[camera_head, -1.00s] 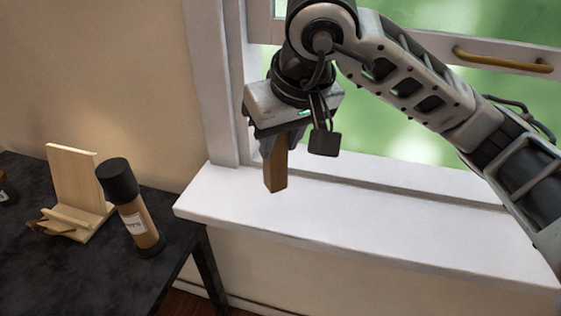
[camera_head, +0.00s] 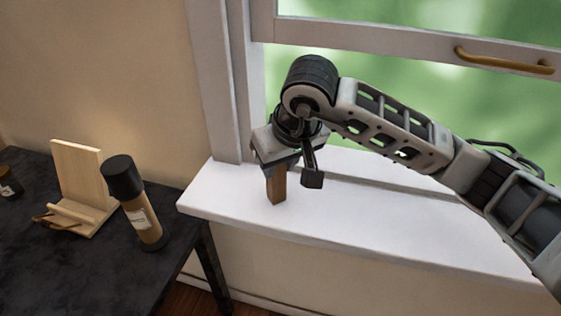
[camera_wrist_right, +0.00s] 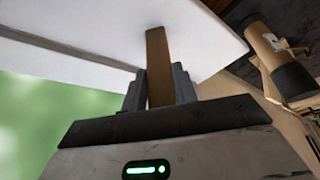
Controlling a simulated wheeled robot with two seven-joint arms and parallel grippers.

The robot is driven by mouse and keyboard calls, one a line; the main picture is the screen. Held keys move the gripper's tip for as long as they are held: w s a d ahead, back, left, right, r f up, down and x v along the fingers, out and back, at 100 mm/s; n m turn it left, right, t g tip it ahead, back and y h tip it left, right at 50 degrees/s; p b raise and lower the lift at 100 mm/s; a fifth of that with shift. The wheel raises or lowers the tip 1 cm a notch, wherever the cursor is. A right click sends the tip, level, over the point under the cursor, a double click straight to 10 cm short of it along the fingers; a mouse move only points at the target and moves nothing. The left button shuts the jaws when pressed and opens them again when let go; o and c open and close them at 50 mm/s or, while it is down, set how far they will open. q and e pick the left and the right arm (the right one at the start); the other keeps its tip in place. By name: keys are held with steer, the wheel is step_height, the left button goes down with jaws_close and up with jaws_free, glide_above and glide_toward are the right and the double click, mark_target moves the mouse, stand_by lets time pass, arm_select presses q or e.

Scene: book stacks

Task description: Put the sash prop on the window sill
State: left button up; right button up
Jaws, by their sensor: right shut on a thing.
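The sash prop is a brown wooden block (camera_head: 277,188), held upright over the left part of the white window sill (camera_head: 350,218). My right gripper (camera_head: 275,170) is above the sill, pointing down, shut on the upper part of the prop. The lower end of the prop is at or just above the sill; I cannot tell whether it touches. In the right wrist view the prop (camera_wrist_right: 157,60) stands between the two dark fingers (camera_wrist_right: 158,88), with the sill (camera_wrist_right: 200,35) beyond it. My left gripper is not in view.
A dark table (camera_head: 60,275) stands left of the sill. It holds a wooden stand (camera_head: 80,180), a brown bottle with a black cap (camera_head: 143,215) and a small dark jar (camera_head: 8,185). The raised window sash (camera_head: 400,42) has a brass handle (camera_head: 505,62). The sill's right part is clear.

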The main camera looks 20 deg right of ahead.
steer(key=shift+f, duration=0.2)
steer(key=o, duration=1)
steer(key=shift+o, duration=0.2)
steer(key=v, duration=1.2)
steer(key=shift+r, duration=0.3)
steer(key=shift+w, duration=0.1)
